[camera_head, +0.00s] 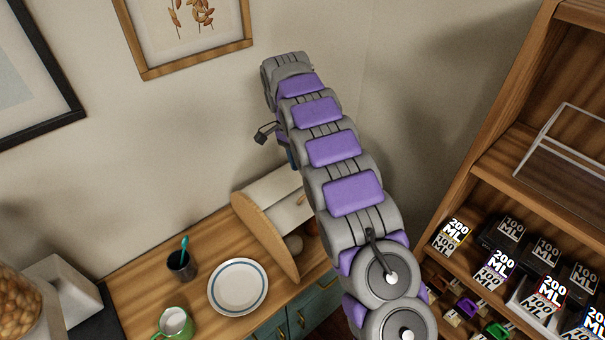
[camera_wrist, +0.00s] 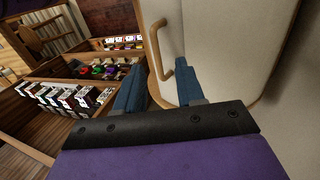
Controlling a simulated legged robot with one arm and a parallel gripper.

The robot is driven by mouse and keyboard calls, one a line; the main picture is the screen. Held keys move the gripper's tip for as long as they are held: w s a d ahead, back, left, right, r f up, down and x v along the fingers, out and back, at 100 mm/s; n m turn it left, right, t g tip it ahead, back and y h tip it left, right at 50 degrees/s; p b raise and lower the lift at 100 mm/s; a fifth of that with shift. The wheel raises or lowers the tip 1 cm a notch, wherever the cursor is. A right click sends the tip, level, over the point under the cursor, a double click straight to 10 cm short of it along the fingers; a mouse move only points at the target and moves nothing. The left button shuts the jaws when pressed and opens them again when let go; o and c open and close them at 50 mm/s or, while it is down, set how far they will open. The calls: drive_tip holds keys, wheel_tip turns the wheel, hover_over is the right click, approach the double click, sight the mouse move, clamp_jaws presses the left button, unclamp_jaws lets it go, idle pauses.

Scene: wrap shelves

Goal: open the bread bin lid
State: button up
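The bread bin (camera_head: 262,232) stands on the wooden counter against the wall, with a curved wooden side panel. Its cream lid (camera_head: 272,192) covers the upper part; below the lid's edge a gap shows a round brownish thing inside. My arm hides the bin's right side. The lid's wooden handle (camera_head: 301,199) shows beside my arm. In the wrist view the lid (camera_wrist: 230,45) fills the right side, and the curved handle (camera_wrist: 154,45) appears between the two blue fingers of my gripper (camera_wrist: 158,66). The fingers are apart; I cannot tell whether either touches the handle.
A plate (camera_head: 238,287), a dark cup (camera_head: 181,265) and a green mug (camera_head: 175,324) stand on the counter left of the bin. A wooden shelf unit (camera_head: 480,150) with several labelled boxes stands at the right. Framed pictures hang on the wall behind.

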drive_tip(key=p+v, duration=0.8)
drive_tip(key=p, duration=0.2)
drive_tip(key=shift+r+p, duration=0.35)
drive_tip(key=s+d+r+n+b, duration=0.2)
drive_tip(key=s+d+b, duration=0.1)
drive_tip(key=s, duration=0.4)
drive_tip(key=s+d+r+n+y+b, duration=0.1)
drive_tip(key=s+d+n+b, duration=0.15)
drive_tip(key=s, duration=0.45)
drive_tip(key=s+d+r+n+b, duration=0.1)
drive_tip(key=s+d+r+b, duration=0.2)
drive_tip(key=s, duration=0.4)
drive_tip(key=s+d+f+n+b, duration=0.1)
drive_tip(key=s+f, duration=0.3)
drive_tip(key=s, duration=0.4)
drive_tip(key=s+d+f+n+b, duration=0.1)
drive_tip(key=s+f+n+b, duration=0.1)
drive_tip(key=s, duration=0.7)
drive_tip(key=s+d+f+n+t+y+b, duration=0.1)
drive_tip(key=s+f+b, duration=0.3)
drive_tip(key=s, duration=0.5)
wheel_tip(320, 180, down, 2)
drive_tip(key=shift+s+d+f+n, duration=0.15)
drive_tip(key=shift+s+d+n, duration=0.1)
drive_tip(key=shift+n, duration=0.3)
